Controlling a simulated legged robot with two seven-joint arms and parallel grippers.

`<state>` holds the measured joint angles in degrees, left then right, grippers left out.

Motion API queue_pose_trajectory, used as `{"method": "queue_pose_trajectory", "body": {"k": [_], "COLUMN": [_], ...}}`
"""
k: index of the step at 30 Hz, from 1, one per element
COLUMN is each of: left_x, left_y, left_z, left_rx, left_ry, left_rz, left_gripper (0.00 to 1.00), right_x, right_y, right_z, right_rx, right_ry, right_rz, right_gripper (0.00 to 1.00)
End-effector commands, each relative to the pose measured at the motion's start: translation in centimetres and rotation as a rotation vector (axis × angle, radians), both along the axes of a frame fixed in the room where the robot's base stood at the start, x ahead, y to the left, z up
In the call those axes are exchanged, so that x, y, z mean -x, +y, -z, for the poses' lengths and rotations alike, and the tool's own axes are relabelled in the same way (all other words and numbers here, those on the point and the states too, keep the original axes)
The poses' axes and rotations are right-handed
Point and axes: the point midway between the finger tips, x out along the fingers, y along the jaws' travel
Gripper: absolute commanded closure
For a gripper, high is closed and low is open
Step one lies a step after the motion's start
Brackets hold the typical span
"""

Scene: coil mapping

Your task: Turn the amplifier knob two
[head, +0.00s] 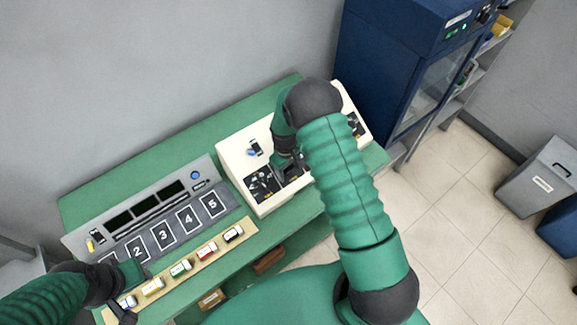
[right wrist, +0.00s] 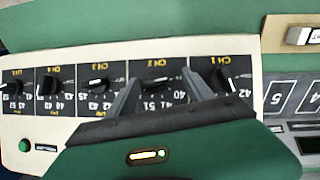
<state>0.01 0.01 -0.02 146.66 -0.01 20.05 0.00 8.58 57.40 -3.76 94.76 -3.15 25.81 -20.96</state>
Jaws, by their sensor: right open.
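The cream amplifier (head: 233,160) stands on the green bench, with a row of black dials on its front. In the right wrist view its panel is upside down, and the black CH 2 knob (right wrist: 156,87) lies between my fingertips. My right gripper (right wrist: 158,78) is open there, with one finger on each side of the knob; contact cannot be told. In the head view my right gripper (head: 287,160) is over the panel, and my arm hides part of it. My left gripper (head: 124,308) is at the lower left by the coil row; its jaws are unclear.
A grey board (head: 150,215) with numbered squares lies left of the amplifier. A tan strip (head: 217,258) with several coloured coils lies in front of it. A blue cabinet (head: 385,50) stands right of the bench. The CH 1 knob (right wrist: 222,80) and CH 3 knob (right wrist: 98,84) flank my right fingers.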

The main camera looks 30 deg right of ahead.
Motion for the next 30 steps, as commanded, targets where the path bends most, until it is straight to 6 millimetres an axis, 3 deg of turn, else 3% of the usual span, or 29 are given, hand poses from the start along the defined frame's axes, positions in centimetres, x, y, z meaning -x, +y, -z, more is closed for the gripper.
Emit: {"method": "queue_pose_trajectory", "body": {"k": [7, 21, 30], "left_x": [0.03, 0.01, 0.02], "left_y": [-0.01, -0.01, -0.02], "left_z": [0.02, 0.0, 0.11], "left_rx": [0.0, 0.0, 0.0], "left_ry": [0.0, 0.0, 0.0], "left_rz": [0.0, 0.0, 0.0], "left_gripper": [0.64, 0.64, 0.64], "right_x": [-0.23, -0.21, -0.29], "right_y": [-0.34, -0.26, -0.24], "right_z": [0.35, 0.1, 0.02], "right_rx": [-0.002, 0.003, -0.005], "right_ry": [0.0, -0.002, -0.005], "right_rz": [0.002, 0.002, 0.013], "right_gripper": [0.4, 1.0, 1.0]}}
